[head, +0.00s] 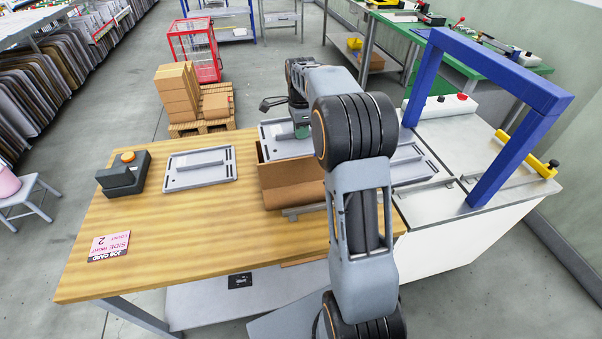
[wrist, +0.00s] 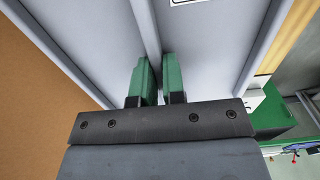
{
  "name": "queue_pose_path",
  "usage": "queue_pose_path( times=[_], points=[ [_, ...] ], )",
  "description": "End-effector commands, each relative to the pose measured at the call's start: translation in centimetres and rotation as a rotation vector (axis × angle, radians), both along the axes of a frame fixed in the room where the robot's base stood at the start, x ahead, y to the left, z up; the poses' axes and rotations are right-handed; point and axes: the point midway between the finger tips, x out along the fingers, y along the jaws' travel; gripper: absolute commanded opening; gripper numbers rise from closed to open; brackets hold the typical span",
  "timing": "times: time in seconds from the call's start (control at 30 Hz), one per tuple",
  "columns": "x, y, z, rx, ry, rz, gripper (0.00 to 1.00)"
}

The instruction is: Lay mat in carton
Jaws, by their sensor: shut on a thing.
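A grey mat (head: 275,145) with a raised rim and a middle rib is at the mouth of the open brown carton (head: 292,191). My gripper (head: 301,130) is shut on this mat's rib; in the wrist view its green fingers (wrist: 160,82) stand on both sides of the rib. I cannot tell whether the mat is above or partly inside the carton. My arm hides the mat's right side and part of the carton. A second grey mat (head: 200,163) lies flat on the wooden table, left of the carton. A third (head: 412,166) lies right of my arm.
The wooden table (head: 140,245) has a pink job card reading SIDE RIGHT, COUNT 2 (head: 109,246) and a dark box with an orange button (head: 124,173). A blue gantry (head: 490,60) spans the metal bench at right.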

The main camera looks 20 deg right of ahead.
Motion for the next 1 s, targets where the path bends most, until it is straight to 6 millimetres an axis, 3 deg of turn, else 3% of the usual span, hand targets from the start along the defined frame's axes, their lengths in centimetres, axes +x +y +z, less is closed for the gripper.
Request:
queue_pose_path(
  times=[0.43,0.6,0.8,1.0],
  points=[
    [-0.2,-0.8,-10.0,0.001,0.003,-0.019,0.00],
    [-0.2,-0.7,-12.1,0.000,0.001,-0.016,0.00],
    [-0.2,-0.6,-13.2,0.000,0.001,-0.015,0.00],
    [-0.2,-0.5,-15.9,0.001,0.003,-0.014,0.00]
  ],
)
